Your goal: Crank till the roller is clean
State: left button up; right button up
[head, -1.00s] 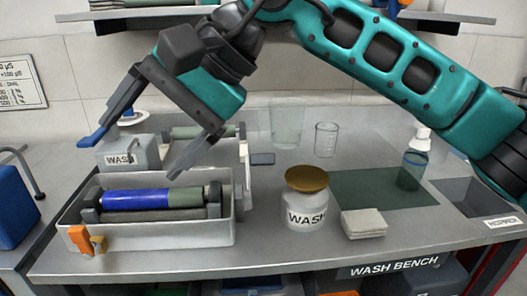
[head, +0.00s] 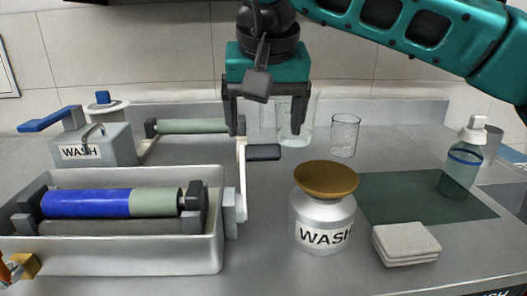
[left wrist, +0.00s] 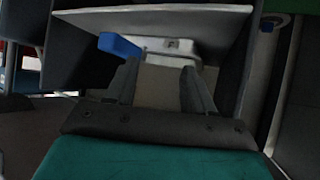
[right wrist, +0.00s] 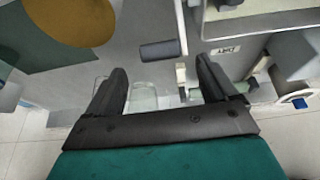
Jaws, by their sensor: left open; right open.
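The roller (head: 110,202) lies in a grey tray (head: 120,259); its left part is blue and its right end grey-green. A crank with a pale arm (head: 241,178) and a dark grip (head: 263,152) stands at the tray's right side. My right gripper (head: 267,125) points down, open and empty, with its fingertips just above or behind the grip. In the right wrist view the grip (right wrist: 160,50) shows just beyond the fingertips, not between them. My left gripper (left wrist: 160,68) is open and empty, seen only in the left wrist view.
A wash box (head: 92,144) with a blue lever and a second green roller (head: 190,126) stand behind the tray. A wash jar (head: 322,222), folded cloths (head: 405,244), a beaker (head: 344,135) and a spray bottle (head: 462,160) are to the right.

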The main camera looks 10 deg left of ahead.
aim_at(264, 145)
jog(key=b+x, duration=0.1)
jog(key=x, duration=0.3)
jog(key=shift+w+f, duration=0.1)
jog(key=shift+f, duration=0.2)
pick_arm(q)
jog(key=shift+w+d+r, duration=0.15)
jog(key=shift+w+d, duration=0.25)
jog(key=shift+w, duration=0.05)
pick_arm(e)
jog(key=shift+w+a+f, duration=0.1)
jog(key=shift+w+f, duration=0.15)
jog(key=shift+f, duration=0.2)
jog(key=shift+c, duration=0.4)
jog(key=c, duration=0.4)
jog(key=shift+w, duration=0.1)
jog(key=c, duration=0.8)
pick_arm(q)
jog(key=shift+a+f, duration=0.2)
pick_arm(e)
jog(key=shift+c, duration=0.2)
pick_arm(q)
jog(key=shift+r, duration=0.15)
pick_arm(e)
jog(key=shift+r, duration=0.15)
